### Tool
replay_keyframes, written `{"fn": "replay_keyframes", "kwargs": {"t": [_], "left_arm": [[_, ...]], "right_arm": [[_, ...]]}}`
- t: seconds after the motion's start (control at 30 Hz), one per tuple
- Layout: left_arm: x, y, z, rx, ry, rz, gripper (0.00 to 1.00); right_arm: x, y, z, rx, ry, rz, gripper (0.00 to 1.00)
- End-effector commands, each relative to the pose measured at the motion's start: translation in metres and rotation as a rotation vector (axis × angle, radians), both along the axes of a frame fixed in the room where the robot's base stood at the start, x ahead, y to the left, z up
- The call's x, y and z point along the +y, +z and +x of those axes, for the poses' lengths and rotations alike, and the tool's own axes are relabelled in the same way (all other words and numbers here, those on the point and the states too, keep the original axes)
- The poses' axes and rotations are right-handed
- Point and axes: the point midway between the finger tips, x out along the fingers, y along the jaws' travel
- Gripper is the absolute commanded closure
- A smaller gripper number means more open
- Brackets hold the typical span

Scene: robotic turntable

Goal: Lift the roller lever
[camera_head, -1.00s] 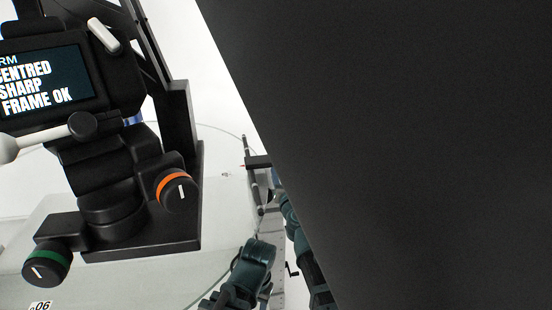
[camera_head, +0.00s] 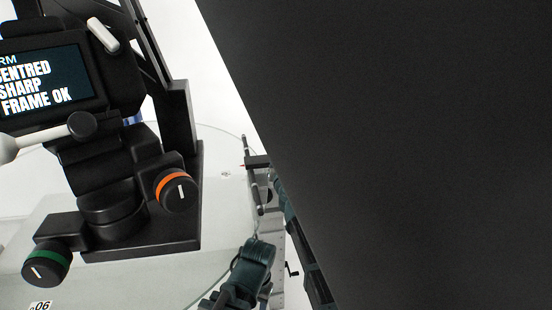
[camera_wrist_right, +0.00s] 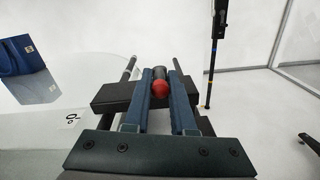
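The roller lever shows in the right wrist view as a dark grey rod with a red end (camera_wrist_right: 160,87). It lies between the two blue fingers of my right gripper (camera_wrist_right: 160,72), near their tips. The fingers stand apart, one on each side, and I cannot see firm contact. A black block (camera_wrist_right: 111,97) crosses behind the fingers. In the head view, the block (camera_head: 258,161) with a small red tip stands at the turntable's right edge. A large black panel hides much there, including the right fingertips. My left gripper cannot be made out.
The black panel (camera_head: 400,150) fills the right of the head view. A black camera rig (camera_head: 120,215) with a screen (camera_head: 45,80) and knobs stands at left on the pale turntable (camera_head: 150,285). A dark pole (camera_wrist_right: 213,50) stands right of the right gripper.

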Motion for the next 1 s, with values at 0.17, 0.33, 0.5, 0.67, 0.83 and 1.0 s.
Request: {"fn": "replay_keyframes", "kwargs": {"t": [0.17, 0.33, 0.5, 0.67, 0.83, 1.0], "left_arm": [[0.000, 0.000, 0.000, 0.000, 0.000, 0.000, 0.50], [0.000, 0.000, 0.000, 0.000, 0.000, 0.000, 0.50], [0.000, 0.000, 0.000, 0.000, 0.000, 0.000, 0.50], [0.000, 0.000, 0.000, 0.000, 0.000, 0.000, 0.50], [0.000, 0.000, 0.000, 0.000, 0.000, 0.000, 0.50], [0.000, 0.000, 0.000, 0.000, 0.000, 0.000, 0.50]], "right_arm": [[0.000, 0.000, 0.000, 0.000, 0.000, 0.000, 1.00], [0.000, 0.000, 0.000, 0.000, 0.000, 0.000, 1.00], [-0.002, 0.000, 0.000, 0.000, 0.017, 0.000, 1.00], [-0.003, 0.000, 0.000, 0.000, 0.042, 0.000, 1.00], [-0.006, 0.000, 0.002, -0.001, 0.091, 0.000, 1.00], [-0.013, 0.000, 0.005, 0.000, 0.197, 0.000, 1.00]]}}
